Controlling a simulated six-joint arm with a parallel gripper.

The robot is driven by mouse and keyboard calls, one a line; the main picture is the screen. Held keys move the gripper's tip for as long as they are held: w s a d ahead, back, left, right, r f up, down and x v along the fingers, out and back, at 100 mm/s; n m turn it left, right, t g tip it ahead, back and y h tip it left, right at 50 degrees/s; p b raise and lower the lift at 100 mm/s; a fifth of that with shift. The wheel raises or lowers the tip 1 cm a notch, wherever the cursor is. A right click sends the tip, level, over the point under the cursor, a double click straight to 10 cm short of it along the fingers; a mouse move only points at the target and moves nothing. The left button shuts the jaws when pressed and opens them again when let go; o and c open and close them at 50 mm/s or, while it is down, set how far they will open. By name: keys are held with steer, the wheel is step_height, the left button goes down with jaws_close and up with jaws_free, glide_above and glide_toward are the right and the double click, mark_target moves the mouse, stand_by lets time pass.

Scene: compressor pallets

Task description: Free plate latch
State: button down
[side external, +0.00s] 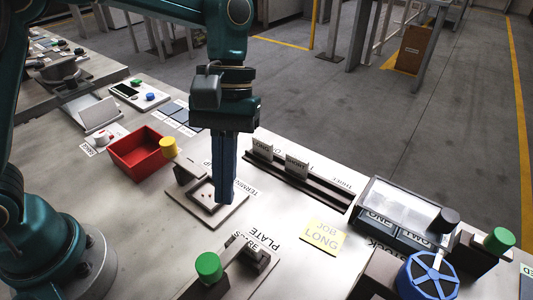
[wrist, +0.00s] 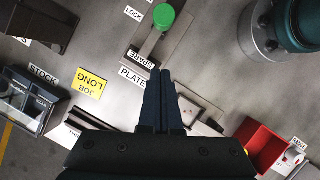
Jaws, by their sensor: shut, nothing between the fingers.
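The plate latch fixture stands at the bottom of the side external view, beside the PLATE label (side external: 262,243). Its green knob (side external: 208,267) is on the near end of a dark base (side external: 238,282). My gripper (side external: 225,198) is shut and empty, pointing down in front of the terminal fixture (side external: 196,212) in the side view. In the wrist view my fingertips (wrist: 160,74) appear below the knob, apart from it.
A yellow JOB LONG card (side external: 322,237) lies flat. A clear-lidded stock box (side external: 400,210) and a blue handwheel (side external: 428,277) are at right.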

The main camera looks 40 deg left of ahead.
mark_target(224, 255)
steer(key=s+d+f, duration=0.2)
steer(key=s+f, duration=0.1)
steer(key=s, duration=0.1)
steer(key=shift+s+d, duration=0.15)
steer(key=shift+s, duration=0.2)
steer(key=shift+s, duration=2.55)
